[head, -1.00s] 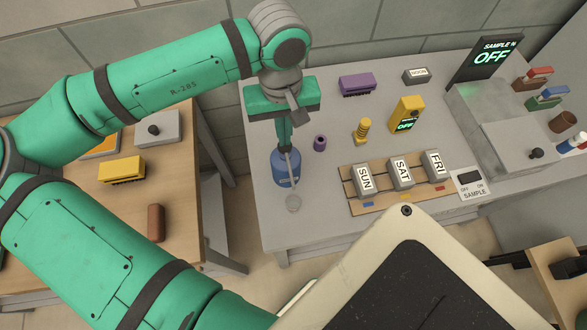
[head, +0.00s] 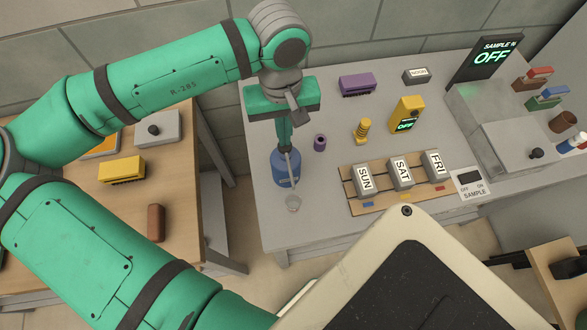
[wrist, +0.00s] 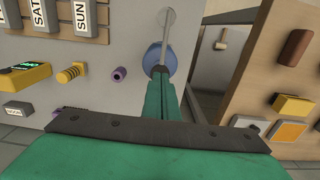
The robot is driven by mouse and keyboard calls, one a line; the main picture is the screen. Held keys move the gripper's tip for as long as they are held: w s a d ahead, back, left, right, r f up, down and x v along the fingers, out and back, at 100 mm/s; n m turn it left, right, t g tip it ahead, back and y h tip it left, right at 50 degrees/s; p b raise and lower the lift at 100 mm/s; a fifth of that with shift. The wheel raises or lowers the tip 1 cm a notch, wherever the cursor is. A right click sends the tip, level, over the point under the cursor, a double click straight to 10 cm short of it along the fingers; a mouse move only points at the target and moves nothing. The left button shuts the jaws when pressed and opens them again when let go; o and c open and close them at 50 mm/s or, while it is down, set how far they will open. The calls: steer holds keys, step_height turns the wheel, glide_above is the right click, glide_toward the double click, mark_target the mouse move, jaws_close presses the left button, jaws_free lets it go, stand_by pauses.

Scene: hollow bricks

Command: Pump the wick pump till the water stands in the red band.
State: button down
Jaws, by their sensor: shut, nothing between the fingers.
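The wick pump is a blue, rounded container (head: 285,172) near the left front of the grey bench. It also shows in the wrist view (wrist: 152,58). A thin grey spout (head: 291,168) runs from its top towards a small, pale round cup (head: 293,203) at its front. My gripper (head: 285,148) points down over the top of the pump, its fingers together with nothing between them. The fingers hide the pump's top, and I cannot tell whether they touch it. In the wrist view my gripper (wrist: 161,75) covers part of the pump. The red band and water level are too small to make out.
A purple cylinder (head: 320,142) stands close right of the pump. A wooden table (head: 188,190) stands left, across a gap.

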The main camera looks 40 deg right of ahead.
steer(key=shift+f, duration=0.15)
steer(key=shift+f, duration=1.15)
steer(key=shift+r, duration=3.55)
